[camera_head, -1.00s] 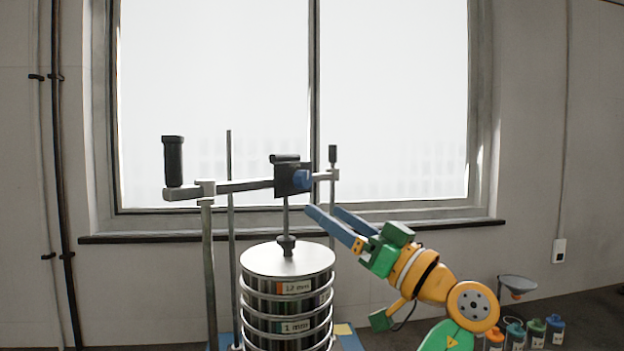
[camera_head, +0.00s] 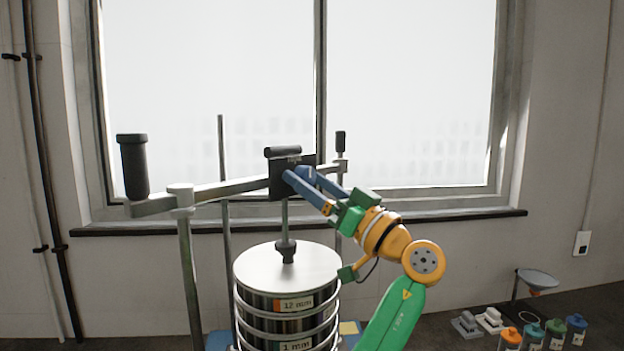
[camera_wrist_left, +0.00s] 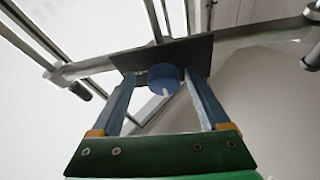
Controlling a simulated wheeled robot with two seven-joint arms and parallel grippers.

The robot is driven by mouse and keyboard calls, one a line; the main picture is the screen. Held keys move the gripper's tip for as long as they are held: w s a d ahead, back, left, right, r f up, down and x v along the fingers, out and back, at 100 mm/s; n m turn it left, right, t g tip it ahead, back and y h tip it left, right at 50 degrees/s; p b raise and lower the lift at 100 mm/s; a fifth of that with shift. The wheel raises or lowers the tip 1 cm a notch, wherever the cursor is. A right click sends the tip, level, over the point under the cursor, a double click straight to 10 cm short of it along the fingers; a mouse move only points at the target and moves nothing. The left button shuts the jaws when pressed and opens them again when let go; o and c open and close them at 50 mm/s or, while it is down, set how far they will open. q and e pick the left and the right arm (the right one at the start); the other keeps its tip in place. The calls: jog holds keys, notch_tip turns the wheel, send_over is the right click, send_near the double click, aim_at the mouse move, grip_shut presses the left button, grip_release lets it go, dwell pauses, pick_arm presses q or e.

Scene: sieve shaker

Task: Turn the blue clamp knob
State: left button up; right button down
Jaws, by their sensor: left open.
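The blue clamp knob (camera_wrist_left: 165,78) is a round blue knob with a white mark, on the dark clamp block (camera_head: 283,178). In the head view the knob is mostly hidden behind my gripper. My left gripper (camera_wrist_left: 161,82) is open, its two blue fingers reaching up to the block on either side of the knob. The right finger is very close to the knob; a gap shows at the left finger. In the head view my left gripper (camera_head: 301,177) points up and left at the block. My right gripper is not in view.
The block sits on a grey crossbar (camera_head: 232,188) with a black upright handle (camera_head: 133,167). Below stands a sieve stack (camera_head: 287,268) under a thin rod. Posts flank it. Several small bottles (camera_head: 556,335) and a funnel (camera_head: 537,279) are at the right. A window is behind.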

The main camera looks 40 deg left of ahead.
pick_arm(q)
jog(key=shift+s+d+r, duration=0.1)
jog(key=shift+s+d, duration=0.05)
jog(key=shift+d, duration=0.05)
jog(key=c, duration=0.7)
grip_shut()
